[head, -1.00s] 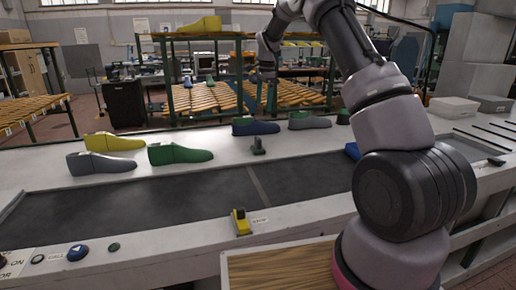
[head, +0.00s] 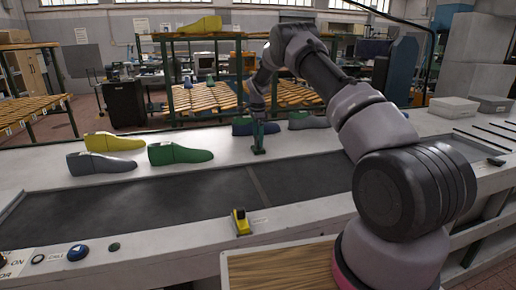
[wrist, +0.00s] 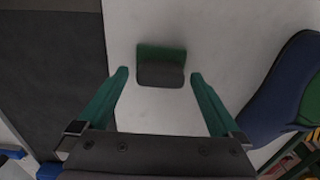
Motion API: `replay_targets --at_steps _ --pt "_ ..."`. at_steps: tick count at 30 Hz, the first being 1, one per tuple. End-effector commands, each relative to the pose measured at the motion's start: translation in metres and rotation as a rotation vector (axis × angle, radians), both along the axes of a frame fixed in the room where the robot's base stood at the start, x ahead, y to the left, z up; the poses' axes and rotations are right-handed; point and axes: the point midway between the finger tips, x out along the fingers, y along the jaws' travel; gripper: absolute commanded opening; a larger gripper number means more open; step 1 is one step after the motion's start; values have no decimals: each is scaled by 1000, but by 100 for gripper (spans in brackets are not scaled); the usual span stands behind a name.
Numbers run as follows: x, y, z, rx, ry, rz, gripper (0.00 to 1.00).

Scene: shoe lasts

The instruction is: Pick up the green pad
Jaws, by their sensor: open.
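The green pad (wrist: 160,52) lies on the white surface in the wrist view, with a dark grey block-like part (wrist: 161,75) on top of it. In the head view the small pad (head: 259,151) is on the white ledge behind the dark belt, partly covered by my gripper. My gripper (wrist: 159,76) has green fingers, spread apart and empty. In the wrist view the pad shows between the two fingertips, with a gap on each side. In the head view my gripper (head: 257,133) points down right over the pad; I cannot tell how much height is left between them.
A blue shoe last (wrist: 282,92) lies close to the right finger in the wrist view. A grey last (head: 308,120) is beyond it in the head view. Green (head: 180,154), grey (head: 100,163) and yellow (head: 114,142) lasts stand left. The dark belt (head: 150,203) is clear in front.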

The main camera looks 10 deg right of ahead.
Motion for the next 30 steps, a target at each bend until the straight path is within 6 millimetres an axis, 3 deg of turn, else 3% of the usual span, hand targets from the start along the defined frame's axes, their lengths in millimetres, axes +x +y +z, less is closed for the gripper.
replay_targets --at_steps 7,14,17,19,20,26,30 --pt "1 -1 -37 0 2 0 100" --pt "1 0 -40 0 -1 0 100" --pt "1 0 -40 0 0 0 69" --pt "1 0 -40 0 0 0 43" --pt "1 0 -40 0 0 0 35" --pt "1 0 -39 0 -1 0 35" --pt "1 0 -28 0 -2 0 35"
